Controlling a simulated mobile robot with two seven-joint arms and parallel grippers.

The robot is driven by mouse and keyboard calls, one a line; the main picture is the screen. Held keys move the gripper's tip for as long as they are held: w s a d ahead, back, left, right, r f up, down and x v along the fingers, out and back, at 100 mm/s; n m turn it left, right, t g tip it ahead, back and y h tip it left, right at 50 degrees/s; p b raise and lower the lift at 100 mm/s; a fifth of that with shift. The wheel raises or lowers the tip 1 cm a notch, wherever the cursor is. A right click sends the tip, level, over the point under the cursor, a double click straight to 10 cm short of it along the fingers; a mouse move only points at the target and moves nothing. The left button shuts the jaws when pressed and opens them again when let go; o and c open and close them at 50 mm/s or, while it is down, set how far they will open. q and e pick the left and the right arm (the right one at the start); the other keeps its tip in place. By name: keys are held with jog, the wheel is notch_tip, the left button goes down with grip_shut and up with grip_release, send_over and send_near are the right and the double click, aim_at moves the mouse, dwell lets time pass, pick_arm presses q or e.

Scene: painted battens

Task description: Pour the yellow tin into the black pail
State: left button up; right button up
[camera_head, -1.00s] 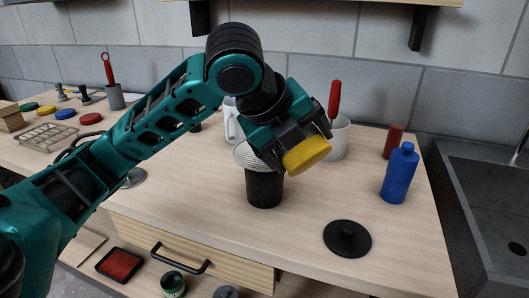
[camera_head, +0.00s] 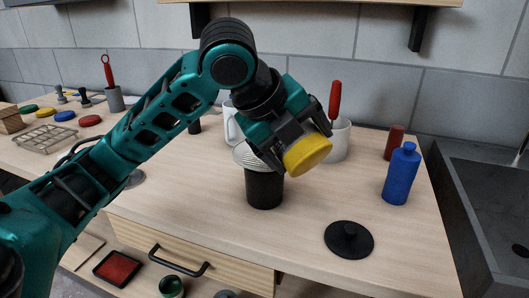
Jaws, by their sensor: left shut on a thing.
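The yellow tin (camera_head: 308,154) is held by my left gripper (camera_head: 284,148), which is shut on it. The tin is tilted, its round yellow face towards me, above and to the right of the black pail's mouth. The black pail (camera_head: 264,190) stands upright on the counter, just below the gripper. A pale ribbed part shows at its top left; the gripper hides much of the rim. Whether anything flows from the tin cannot be seen. My right gripper is not in view.
A black lid with a knob (camera_head: 349,240) lies front right. A blue bottle (camera_head: 401,174) and a red-brown cylinder (camera_head: 394,142) stand at the right, near the sink (camera_head: 490,210). A white pot (camera_head: 338,141) with a red-handled tool stands behind the tin. The counter's front middle is clear.

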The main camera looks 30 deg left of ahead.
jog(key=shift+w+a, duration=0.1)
pick_arm(q)
jog(key=shift+b, duration=0.35)
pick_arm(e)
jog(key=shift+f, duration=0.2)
pick_arm(q)
jog(key=shift+a+r+n+h+b, duration=0.2)
jog(key=shift+r+n+h+b, duration=0.15)
jog(key=shift+h+b, duration=0.25)
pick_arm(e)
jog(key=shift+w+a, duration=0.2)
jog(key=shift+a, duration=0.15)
pick_arm(q)
jog(key=shift+w+r+h+b, duration=0.1)
jog(key=shift+r+h+b, duration=0.1)
jog(key=shift+h+b, duration=0.15)
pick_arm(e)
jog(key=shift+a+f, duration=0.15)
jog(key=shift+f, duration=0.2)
pick_arm(q)
jog(key=shift+w+a+r, duration=0.1)
jog(key=shift+a, duration=0.25)
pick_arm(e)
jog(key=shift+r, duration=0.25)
pick_arm(q)
jog(key=shift+a+r+g+h+p, duration=0.15)
jog(key=shift+a+g+h+p, duration=0.1)
jog(key=shift+g+p, duration=0.1)
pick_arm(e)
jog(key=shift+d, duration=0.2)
